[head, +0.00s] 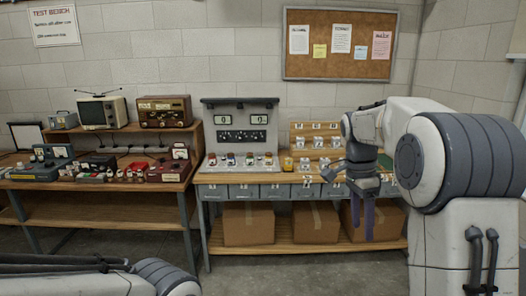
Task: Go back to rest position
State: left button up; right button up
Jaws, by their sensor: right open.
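My right gripper (369,218) hangs with its purple fingers pointing down and apart, in front of the right workbench (267,178). It is open and I see nothing between the fingers. It overlaps the bench's lower shelf and a cardboard box in the picture. My right arm comes in from the right and covers the bench's right end. Part of my left arm lies low at the bottom left; its gripper is out of the picture.
The right bench bears a grey test panel (239,118), a stepped wooden rack (318,129) and small drawers (274,191). Cardboard boxes (248,224) stand below. The left bench (100,205) bears a television (102,113), a radio (164,111) and instruments. Floor shows in front.

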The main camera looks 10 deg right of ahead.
jog(key=s+a+f+n+t, duration=0.1)
jog(key=s+a+n, duration=0.1)
jog(key=a+n, duration=0.35)
jog(key=s+a+f+n, duration=0.1)
jog(key=s+a+n, duration=0.2)
jog(key=a, duration=0.5)
jog(key=s+a+f+n+y, duration=0.1)
jog(key=s+a+f+n, duration=0.2)
jog(key=s+a+n, duration=0.3)
jog(key=s+a+f+n+y, duration=0.1)
jog(key=s+a+f+n, duration=0.3)
jog(key=s+n, duration=0.6)
jog(key=s+a, duration=0.1)
jog(key=s, duration=0.3)
jog(key=shift+a+n+t, duration=0.35)
jog(key=shift+a+t, duration=0.05)
jog(key=shift+s, duration=0.1)
